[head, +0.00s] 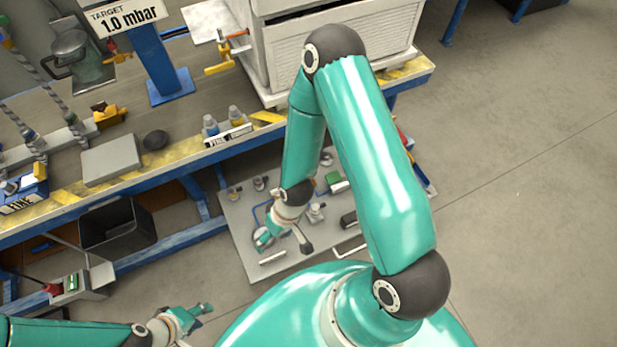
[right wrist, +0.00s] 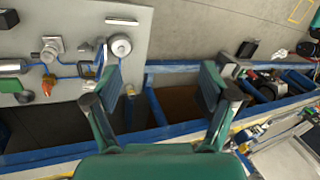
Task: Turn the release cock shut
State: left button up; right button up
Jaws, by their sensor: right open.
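I cannot tell for certain which fitting is the release cock. A grey panel (head: 238,218) below the bench carries several fittings joined by a blue line. In the right wrist view the panel (right wrist: 80,20) shows a round gauge-like disc (right wrist: 120,46), a metal fitting (right wrist: 52,46) and a small orange handle (right wrist: 47,84). My right gripper (head: 281,240) hangs over the panel in the head view, open and empty; in the right wrist view its fingers (right wrist: 160,98) are wide apart, the left one near the panel's edge. My left gripper (head: 196,312) is at lower left, away from the panel, its jaws unclear.
The bench (head: 75,180) with a yellow-striped edge and blue frame stands behind. It holds a pressure sign (head: 125,14), a yellow cock (head: 220,68), a white slatted cabinet (head: 288,62) and small bottles. A black bin (head: 116,232) sits below. Floor (head: 520,180) at right is clear.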

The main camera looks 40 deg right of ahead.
jog(key=w+d+f+n+h+b, duration=0.1)
jog(key=w+d+f+n+b, duration=0.7)
jog(key=w+d+f+b, duration=0.65)
jog(key=w+d+f+n+h+b, duration=0.2)
jog(key=w+d+f+n+b, duration=0.15)
jog(key=d+b, duration=0.5)
jog(key=w+d+f+n+h+b, duration=0.15)
jog(key=w+d+n+b, duration=0.25)
jog(key=d+b, duration=0.45)
jog(key=shift+g+y, duration=0.25)
jog(key=shift+g, duration=0.05)
jog(key=f+b, duration=0.1)
jog(key=f, duration=0.4)
jog(key=d+f+b, duration=0.1)
jog(key=f, duration=0.4)
jog(key=f+b, duration=0.1)
jog(key=f, duration=0.4)
jog(key=shift+s+d+f+b, duration=0.25)
jog(key=shift+f+b, duration=0.05)
jog(key=shift+f, duration=0.05)
jog(key=c, duration=1.1)
jog(key=shift+s+a, duration=0.1)
jog(key=shift+a, duration=0.05)
jog(key=shift+c, duration=0.3)
